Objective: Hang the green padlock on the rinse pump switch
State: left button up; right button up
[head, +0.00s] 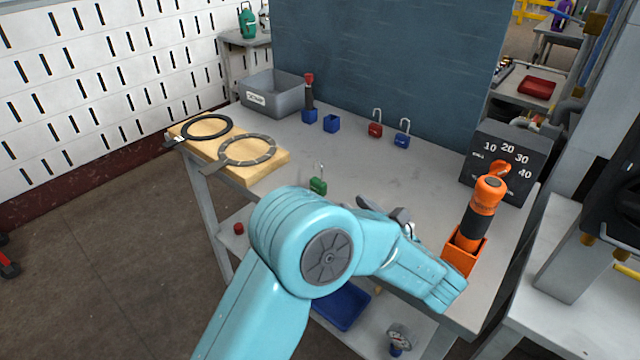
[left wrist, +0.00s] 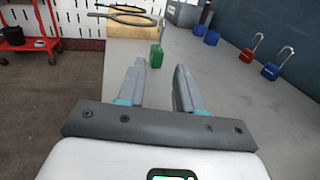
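The green padlock (head: 318,186) stands upright on the grey table, its shackle pointing up. It also shows in the left wrist view (left wrist: 157,56), just beyond the fingertips and between their lines. My left gripper (head: 384,208) is partly hidden behind my own arm in the head view. In the left wrist view the left gripper (left wrist: 158,72) is open, with nothing between its fingers. My right gripper is not in view. I cannot identify a rinse pump switch by any readable label in these frames.
A red padlock (head: 375,130) and a blue padlock (head: 402,139) stand toward the back. A dial box (head: 490,160) and an orange tool in an orange holder (head: 463,253) are at right. A wooden board (head: 262,172) with rings lies left. The table middle (head: 355,165) is clear.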

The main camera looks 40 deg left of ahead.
pick_arm(q)
jog(key=x, duration=1)
jog(key=shift+w+a, duration=0.15)
jog(key=shift+a, duration=0.15)
grip_shut()
